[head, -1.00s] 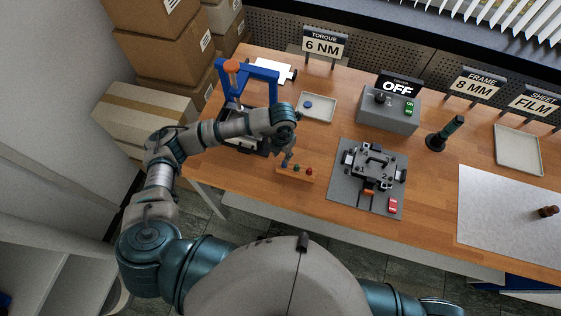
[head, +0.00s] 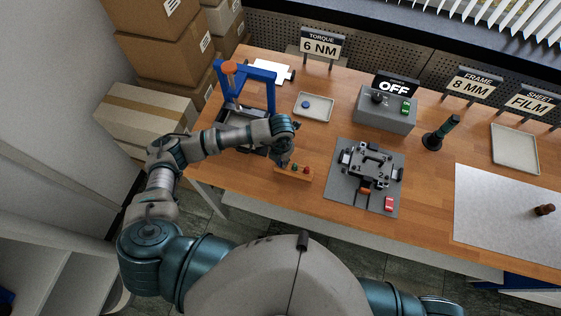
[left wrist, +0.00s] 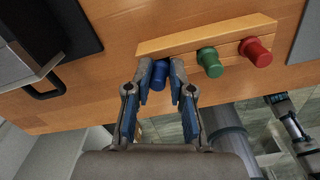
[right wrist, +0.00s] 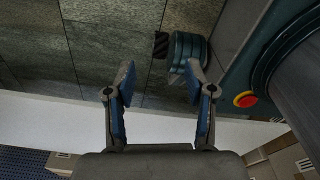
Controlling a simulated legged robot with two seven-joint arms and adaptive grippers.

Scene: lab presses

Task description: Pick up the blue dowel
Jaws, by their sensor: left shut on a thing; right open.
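The blue dowel (left wrist: 159,74) stands at one end of a wooden rack (left wrist: 203,36), in line with a green dowel (left wrist: 210,61) and a red dowel (left wrist: 256,51). My left gripper (left wrist: 161,83) is shut on the blue dowel, with one finger on each side of it. In the head view my left gripper (head: 282,160) is at the left end of the rack (head: 293,175) and hides the blue dowel. My right gripper (right wrist: 160,85) is open and empty in the right wrist view, away from the rack.
A blue-framed press (head: 246,75) stands behind my left arm. A grey fixture plate (head: 345,195) lies right of the rack. A tray (head: 327,107) with a blue disc and a grey switch box (head: 385,117) are farther back. Bare wood surrounds the rack.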

